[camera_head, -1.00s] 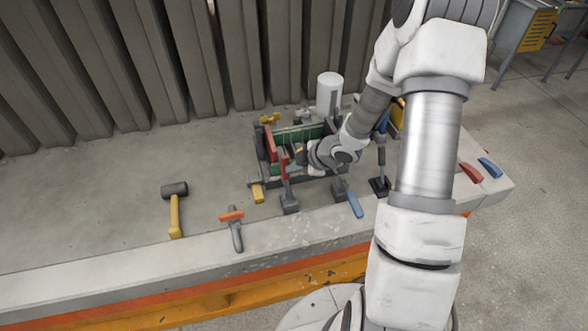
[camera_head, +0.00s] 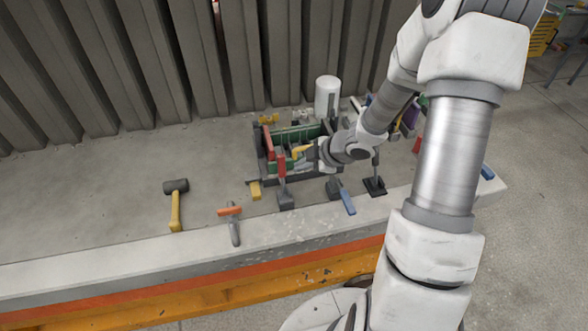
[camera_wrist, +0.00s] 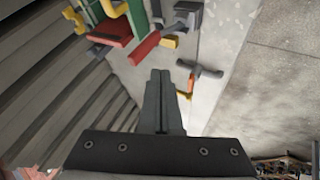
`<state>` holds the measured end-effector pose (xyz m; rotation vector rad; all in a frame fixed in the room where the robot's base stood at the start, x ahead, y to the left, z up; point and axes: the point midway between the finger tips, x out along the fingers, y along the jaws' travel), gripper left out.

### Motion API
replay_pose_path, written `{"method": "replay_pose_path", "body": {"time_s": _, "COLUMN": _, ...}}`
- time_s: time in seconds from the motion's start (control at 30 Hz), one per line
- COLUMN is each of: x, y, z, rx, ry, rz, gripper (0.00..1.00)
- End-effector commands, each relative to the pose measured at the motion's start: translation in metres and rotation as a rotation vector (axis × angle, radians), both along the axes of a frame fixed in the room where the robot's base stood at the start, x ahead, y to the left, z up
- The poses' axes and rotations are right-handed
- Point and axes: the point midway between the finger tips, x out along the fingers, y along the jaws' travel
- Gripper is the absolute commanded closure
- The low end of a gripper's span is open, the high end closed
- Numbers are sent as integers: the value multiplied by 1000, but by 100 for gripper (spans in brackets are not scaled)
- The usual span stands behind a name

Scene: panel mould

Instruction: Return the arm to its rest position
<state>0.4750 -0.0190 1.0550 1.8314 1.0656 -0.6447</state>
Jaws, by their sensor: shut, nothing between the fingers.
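My arm comes down from the top right in the head view and reaches over the concrete bench. My gripper (camera_wrist: 160,88) shows in the wrist view with its two fingers together and nothing between them. In the head view its fingers are mostly hidden by my wrist, near the right side of the green mould (camera_head: 292,137). The red and green mould parts show at the top of the wrist view, beyond the fingertips and apart from them.
A mallet (camera_head: 175,205) and an orange-handled clamp (camera_head: 232,222) lie on the bench's left part. A white cylinder (camera_head: 327,97) stands behind the mould. Dark toggle clamps (camera_head: 285,197) stand along its front. Corrugated panels (camera_head: 130,70) rise behind. The bench's left part is mostly clear.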

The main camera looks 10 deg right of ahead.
Motion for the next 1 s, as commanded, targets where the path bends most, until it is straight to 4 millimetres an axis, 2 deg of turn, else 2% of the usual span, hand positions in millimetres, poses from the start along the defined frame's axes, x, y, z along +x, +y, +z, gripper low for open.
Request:
{"method": "replay_pose_path", "body": {"time_s": 0.03, "x": -2, "y": -5, "z": 13, "rx": -2, "ry": -3, "rz": -1, "gripper": 100}}
{"method": "replay_pose_path", "body": {"time_s": 0.2, "x": -8, "y": -13, "z": 29, "rx": -2, "ry": -1, "rz": -1, "gripper": 100}}
{"method": "replay_pose_path", "body": {"time_s": 0.77, "x": -8, "y": -18, "z": 38, "rx": -17, "ry": -5, "rz": -23, "gripper": 100}}
{"method": "replay_pose_path", "body": {"time_s": 0.87, "x": -1, "y": -25, "z": 52, "rx": -57, "ry": -20, "rz": -90, "gripper": 100}}
{"method": "replay_pose_path", "body": {"time_s": 1.0, "x": 9, "y": -39, "z": 88, "rx": -128, "ry": -54, "rz": -259, "gripper": 100}}
